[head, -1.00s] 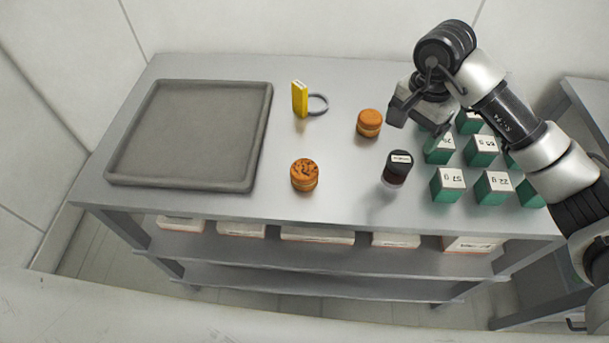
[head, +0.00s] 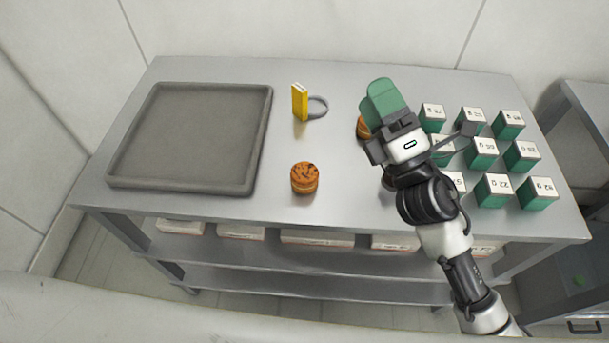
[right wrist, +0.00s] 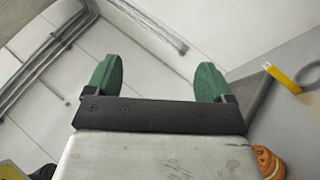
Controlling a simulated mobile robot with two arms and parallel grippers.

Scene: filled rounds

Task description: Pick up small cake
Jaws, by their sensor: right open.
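Two small round filled cakes stand on the grey table. One, orange-brown with dark streaks on top (head: 304,178), stands clear near the middle front. The other, plain orange-brown (head: 363,128), is largely hidden behind my right gripper (head: 383,103). That gripper has green finger pads, is open and empty, and appears above the table by the plain cake. In the right wrist view its two fingers (right wrist: 158,76) are wide apart with nothing between them. A streaked cake (right wrist: 268,163) shows at that view's lower right edge, outside the fingers. My left gripper is not in view.
A grey tray (head: 264,135) lies empty at the left of the table (head: 230,207). A yellow object with a grey ring (head: 300,102) stands at the back. Several green-and-white boxes (head: 493,190) fill the right side. The dark-capped jar is mostly hidden by my arm.

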